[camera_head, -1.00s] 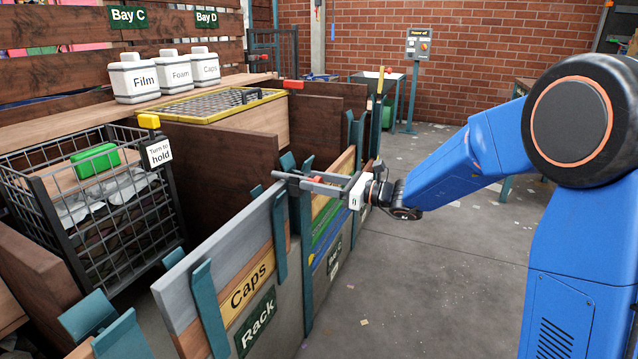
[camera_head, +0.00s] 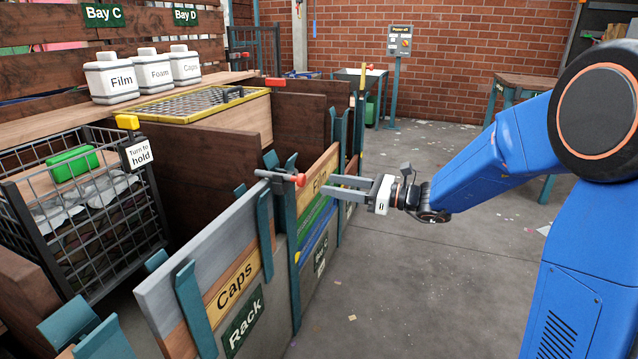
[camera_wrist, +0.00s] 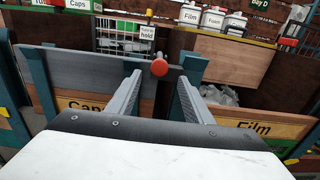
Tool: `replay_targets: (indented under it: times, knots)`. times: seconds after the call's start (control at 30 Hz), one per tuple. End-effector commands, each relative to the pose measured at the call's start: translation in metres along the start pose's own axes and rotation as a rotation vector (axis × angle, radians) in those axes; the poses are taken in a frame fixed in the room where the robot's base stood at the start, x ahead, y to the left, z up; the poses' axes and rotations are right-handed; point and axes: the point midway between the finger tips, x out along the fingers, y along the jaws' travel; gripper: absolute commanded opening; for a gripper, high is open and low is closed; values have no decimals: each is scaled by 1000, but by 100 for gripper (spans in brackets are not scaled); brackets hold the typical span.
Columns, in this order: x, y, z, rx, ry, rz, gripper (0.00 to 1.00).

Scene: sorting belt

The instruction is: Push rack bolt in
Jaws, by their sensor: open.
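The rack bolt (camera_head: 278,177) is a short grey bar with a red knob (camera_head: 300,180), at the top of a teal post between the Caps and Film panels. In the wrist view the red knob (camera_wrist: 159,67) faces me, just beyond and between the fingertips in the picture. My gripper (camera_head: 327,185) is open and empty. It is level with the knob and a little to its right, apart from it. The gripper fingers also show in the wrist view (camera_wrist: 158,82). Much of the bar behind the knob is hidden there.
The Caps panel (camera_head: 236,278) with a Rack sign stands left of the bolt, the Film panel (camera_head: 319,180) right. A wire cage (camera_head: 110,235) with a green block and a "Turn to hold" tag (camera_head: 138,153) stands behind.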

Motion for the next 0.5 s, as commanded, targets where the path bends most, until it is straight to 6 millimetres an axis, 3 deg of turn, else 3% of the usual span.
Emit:
replay_targets:
  times: [0.2, 0.5]
  knots:
    - [-37, 0, 0, 0, -1, -2, 47]
    - [-64, 0, 0, 0, 0, -1, 47]
